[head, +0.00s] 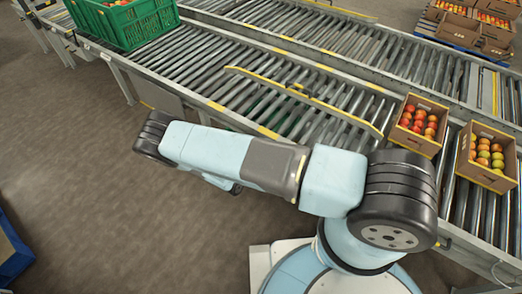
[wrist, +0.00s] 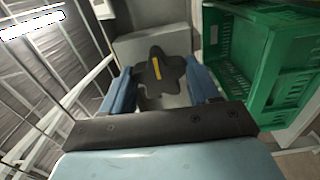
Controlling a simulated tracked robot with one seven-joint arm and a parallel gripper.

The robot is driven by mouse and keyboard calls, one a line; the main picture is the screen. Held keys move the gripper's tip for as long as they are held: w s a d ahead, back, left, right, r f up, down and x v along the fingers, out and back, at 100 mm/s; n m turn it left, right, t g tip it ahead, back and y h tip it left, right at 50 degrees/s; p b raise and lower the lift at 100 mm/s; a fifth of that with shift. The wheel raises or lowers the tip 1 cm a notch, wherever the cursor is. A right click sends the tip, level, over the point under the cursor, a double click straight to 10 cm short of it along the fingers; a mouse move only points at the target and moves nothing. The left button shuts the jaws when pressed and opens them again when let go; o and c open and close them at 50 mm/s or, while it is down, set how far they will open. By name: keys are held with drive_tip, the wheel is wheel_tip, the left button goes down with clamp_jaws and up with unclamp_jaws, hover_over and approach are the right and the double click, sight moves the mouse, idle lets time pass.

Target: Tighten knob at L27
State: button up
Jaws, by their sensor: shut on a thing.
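In the wrist view a dark star-shaped knob (wrist: 172,72) with a yellow bar across its face sits between the two blue fingers of my gripper (wrist: 160,88). The fingers are shut on the knob, one at each side. The yellow bar lies tilted in the picture. A grey box-like housing (wrist: 135,47) is behind the knob. No label reading L27 can be made out. In the head view my arm reaches left along the near side of the conveyor, and the gripper and knob are hidden there.
Green crates (wrist: 285,60) are close on the right in the wrist view. In the head view a green crate (head: 135,22) stands on the roller conveyor (head: 225,62).

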drive_tip(key=shift+s+d+f, duration=0.1)
drive_tip(key=shift+d+f, duration=0.05)
drive_tip(key=shift+d, duration=0.25)
drive_tip(key=o, duration=0.8)
drive_tip(key=shift+c, duration=0.2)
drive_tip(key=shift+o, duration=1.1)
drive_tip(key=shift+a, duration=0.25)
drive_tip(key=shift+a, duration=0.1)
drive_tip(key=v, duration=1.3)
drive_tip(key=shift+s+a, duration=0.15)
drive_tip(key=shift+s, duration=0.05)
